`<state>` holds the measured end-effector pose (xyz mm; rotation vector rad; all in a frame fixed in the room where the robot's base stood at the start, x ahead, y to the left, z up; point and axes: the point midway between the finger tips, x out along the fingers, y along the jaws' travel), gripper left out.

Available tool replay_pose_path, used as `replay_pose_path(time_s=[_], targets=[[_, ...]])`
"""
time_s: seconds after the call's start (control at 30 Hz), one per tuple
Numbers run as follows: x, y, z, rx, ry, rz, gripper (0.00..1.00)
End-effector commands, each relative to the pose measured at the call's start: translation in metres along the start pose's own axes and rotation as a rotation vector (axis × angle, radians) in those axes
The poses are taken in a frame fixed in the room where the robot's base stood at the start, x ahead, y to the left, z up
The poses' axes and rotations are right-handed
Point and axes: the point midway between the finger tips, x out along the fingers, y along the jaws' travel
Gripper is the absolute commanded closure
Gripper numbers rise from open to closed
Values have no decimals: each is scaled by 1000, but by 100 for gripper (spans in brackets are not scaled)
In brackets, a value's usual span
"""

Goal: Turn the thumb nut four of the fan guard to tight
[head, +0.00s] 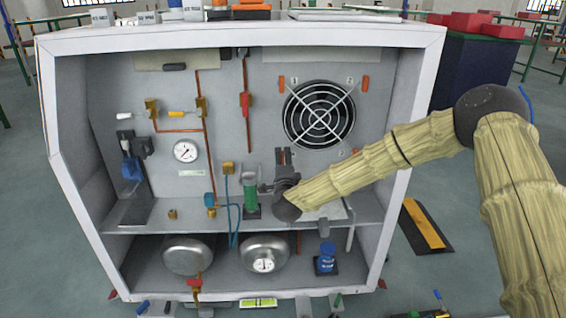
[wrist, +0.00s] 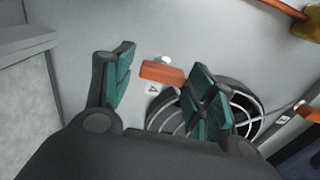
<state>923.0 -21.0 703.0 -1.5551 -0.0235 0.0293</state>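The fan guard (head: 320,115) is a round wire grille over a dark fan on the cabinet's back wall. Orange thumb nuts sit around it. Thumb nut four (wrist: 162,73), a flat orange bar, shows in the wrist view beside a small white label that seems to read 4. My gripper (wrist: 162,62) is open, with teal-padded fingers apart on either side of that nut in the picture. No contact shows.
A green cylinder (head: 250,196) stands on the shelf just left of my gripper. A pressure gauge (head: 185,151), pipes and valves are further left. Metal tanks (head: 188,255) sit below the shelf. The cabinet's right wall (head: 397,150) stands close to my arm.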

Motion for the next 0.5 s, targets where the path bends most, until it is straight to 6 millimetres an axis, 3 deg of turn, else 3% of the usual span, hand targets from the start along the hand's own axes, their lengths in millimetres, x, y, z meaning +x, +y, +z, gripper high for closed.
replay_pose_path(time_s=[0.33, 0.5], targets=[[0, -2, 1, 0, -1, -2, 34], [-12, -2, 1, 0, -2, -2, 34]])
